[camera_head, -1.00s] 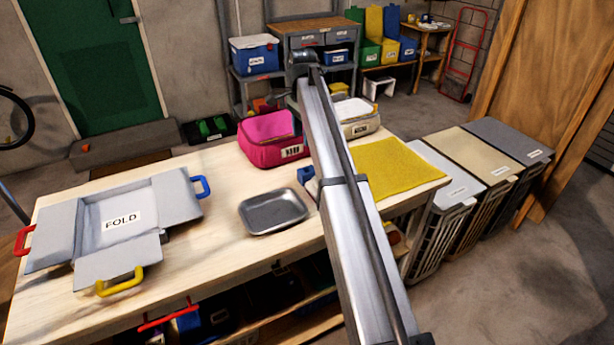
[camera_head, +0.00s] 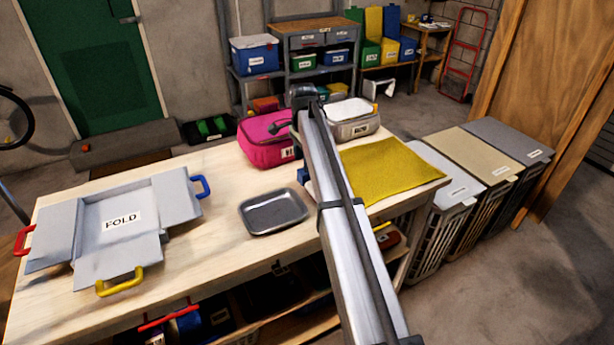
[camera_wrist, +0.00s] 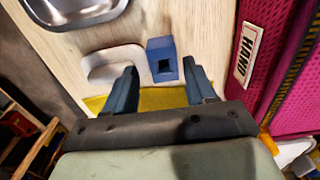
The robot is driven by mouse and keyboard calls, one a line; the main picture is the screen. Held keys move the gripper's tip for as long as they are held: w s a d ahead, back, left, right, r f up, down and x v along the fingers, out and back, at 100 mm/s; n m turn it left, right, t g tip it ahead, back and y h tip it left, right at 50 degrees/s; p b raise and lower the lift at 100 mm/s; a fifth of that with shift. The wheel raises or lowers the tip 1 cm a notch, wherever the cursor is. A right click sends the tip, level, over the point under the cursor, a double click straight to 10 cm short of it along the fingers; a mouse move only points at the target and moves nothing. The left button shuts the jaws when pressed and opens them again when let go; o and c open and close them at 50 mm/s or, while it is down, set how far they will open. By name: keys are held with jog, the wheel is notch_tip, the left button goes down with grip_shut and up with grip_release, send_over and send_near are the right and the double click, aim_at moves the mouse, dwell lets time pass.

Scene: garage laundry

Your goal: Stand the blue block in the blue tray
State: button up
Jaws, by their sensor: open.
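The blue block (camera_head: 303,174) stands on the wooden table just left of my arm, which partly hides it in the head view. In the wrist view the blue block (camera_wrist: 162,58) shows a dark square opening in its side. My gripper (camera_wrist: 160,68) is open, its two dark fingers apart, pointing toward the block. The block appears between the fingertips in the picture, but I cannot tell how far away it is.
A pink bag (camera_head: 267,140) stands close behind the block. A yellow cloth (camera_head: 391,170) lies to the right. A pale curved piece (camera_wrist: 110,62) lies beside the block in the wrist view.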

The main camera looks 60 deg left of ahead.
aim_at(307, 176)
jog(key=f, duration=0.4)
jog(key=shift+w+a+f, duration=0.15)
jog(key=shift+w+f, duration=0.1)
jog(key=shift+f, duration=0.15)
jog(key=shift+c, duration=0.3)
jog(key=shift+r, duration=0.1)
jog(key=c, duration=0.8)
